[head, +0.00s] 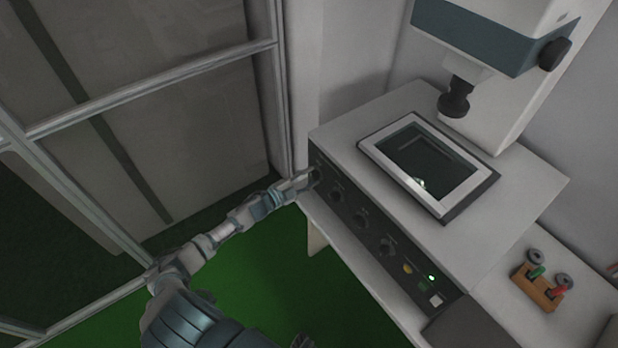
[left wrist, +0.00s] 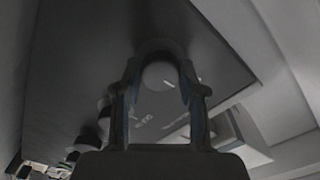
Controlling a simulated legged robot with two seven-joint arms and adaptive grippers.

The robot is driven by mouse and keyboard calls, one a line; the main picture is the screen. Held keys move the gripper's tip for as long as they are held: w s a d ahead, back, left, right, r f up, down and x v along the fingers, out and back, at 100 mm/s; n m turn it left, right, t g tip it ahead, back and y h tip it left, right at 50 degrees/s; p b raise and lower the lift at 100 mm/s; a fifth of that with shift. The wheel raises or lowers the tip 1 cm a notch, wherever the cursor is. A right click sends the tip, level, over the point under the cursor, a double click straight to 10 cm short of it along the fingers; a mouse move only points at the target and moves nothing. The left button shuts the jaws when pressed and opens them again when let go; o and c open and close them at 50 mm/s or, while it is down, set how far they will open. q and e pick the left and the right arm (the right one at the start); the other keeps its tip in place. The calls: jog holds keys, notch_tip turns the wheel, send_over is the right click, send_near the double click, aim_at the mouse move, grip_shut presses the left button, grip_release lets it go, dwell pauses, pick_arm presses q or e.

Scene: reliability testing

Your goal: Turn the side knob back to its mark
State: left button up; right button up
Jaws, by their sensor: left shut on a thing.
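The side knob (head: 316,175) is the dark knob at the far left end of the machine's black front panel (head: 350,215). My left gripper (head: 306,180) reaches it from the left and is shut on it, covering part of it. In the left wrist view the two fingers of my left gripper (left wrist: 160,90) stand on either side of the round knob (left wrist: 158,72). A short white line shows near the knob's right side; I cannot tell whether it is on the knob or the panel. Small white lettering sits on the panel just below. My right gripper is not in view.
Several more dark knobs (head: 361,220) line the panel, with a yellow button (head: 407,268) and a lit green lamp (head: 431,278). A framed window (head: 428,165) is on top, below a machine head (head: 500,40). A glazed frame (head: 150,70) stands left. An orange block (head: 538,291) lies right.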

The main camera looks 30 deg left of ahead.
pick_arm(q)
jog(key=shift+s+f+m, duration=0.1)
jog(key=shift+f+m, duration=0.15)
jog(key=shift+m, duration=0.15)
jog(key=o, duration=1.1)
jog(key=shift+c, duration=0.2)
jog(key=shift+o, duration=0.4)
jog(key=shift+r, duration=0.1)
jog(key=v, duration=1.2)
jog(key=shift+a, duration=0.15)
